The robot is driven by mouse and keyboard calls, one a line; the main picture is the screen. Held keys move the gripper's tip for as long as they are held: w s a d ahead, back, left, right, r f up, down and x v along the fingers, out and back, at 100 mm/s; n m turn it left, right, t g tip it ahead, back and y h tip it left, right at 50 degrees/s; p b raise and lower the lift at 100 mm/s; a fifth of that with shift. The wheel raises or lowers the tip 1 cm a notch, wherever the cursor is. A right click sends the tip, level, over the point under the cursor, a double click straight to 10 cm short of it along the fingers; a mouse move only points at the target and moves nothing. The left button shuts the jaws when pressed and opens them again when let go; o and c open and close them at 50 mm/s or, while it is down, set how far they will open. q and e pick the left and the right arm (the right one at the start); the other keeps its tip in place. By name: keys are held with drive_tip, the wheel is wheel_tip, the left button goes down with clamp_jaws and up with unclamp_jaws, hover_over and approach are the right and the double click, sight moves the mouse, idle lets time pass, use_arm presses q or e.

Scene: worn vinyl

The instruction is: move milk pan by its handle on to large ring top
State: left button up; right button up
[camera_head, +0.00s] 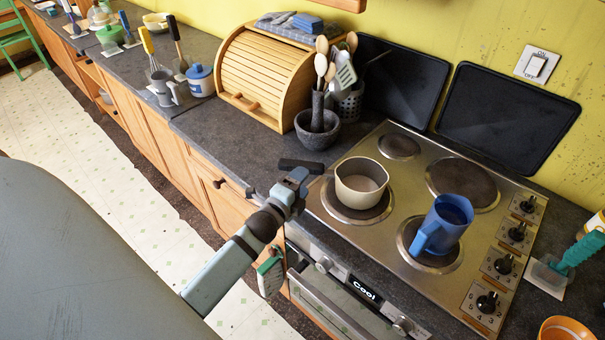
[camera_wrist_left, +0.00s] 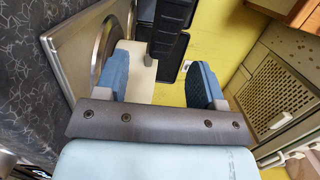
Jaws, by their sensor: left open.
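The cream milk pan (camera_head: 360,186) stands upright on the front left ring of the steel hob. A dark bar (camera_head: 302,166) points left from near its rim and looks like its handle. The large ring (camera_head: 463,184) at the back right of the hob is bare. My left gripper (camera_head: 297,181) is open beside the pan's left side, close to the dark bar. In the left wrist view its blue fingers (camera_wrist_left: 160,85) stand apart, with the cream pan (camera_wrist_left: 140,72) beyond them. I cannot tell whether they touch the handle. My right gripper is out of view.
A blue jug (camera_head: 442,224) stands on the front right ring, in front of the large ring. A stone mortar (camera_head: 318,130) and a utensil pot (camera_head: 348,104) stand left of the hob. Dark trays (camera_head: 508,115) lean against the wall behind. The small back left ring (camera_head: 399,146) is bare.

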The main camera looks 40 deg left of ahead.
use_arm(q)
drive_tip(key=shift+s+d, duration=0.1)
drive_tip(key=shift+s, duration=0.75)
drive_tip(key=shift+s, duration=0.2)
drive_tip(key=s+d+b, duration=0.1)
drive_tip(key=s+b, duration=0.1)
drive_tip(key=s, duration=1.1)
drive_tip(key=s+d+f+n+g+h+p, duration=0.1)
drive_tip(key=s+d+f+n+g+h, duration=0.1)
drive_tip(key=d+f+n, duration=0.4)
drive_tip(key=s+d+f+n+g+h+p, duration=0.1)
drive_tip(key=s+d+f+n+g+h, duration=0.1)
drive_tip(key=d+f+n+g, duration=0.2)
drive_tip(key=d+f+n, duration=0.2)
drive_tip(key=d+n, duration=0.2)
drive_tip(key=d, duration=0.1)
drive_tip(key=shift+s+d+g+h+p, duration=0.15)
drive_tip(key=shift+s+g+h+p, duration=0.15)
drive_tip(key=shift+g+h, duration=0.1)
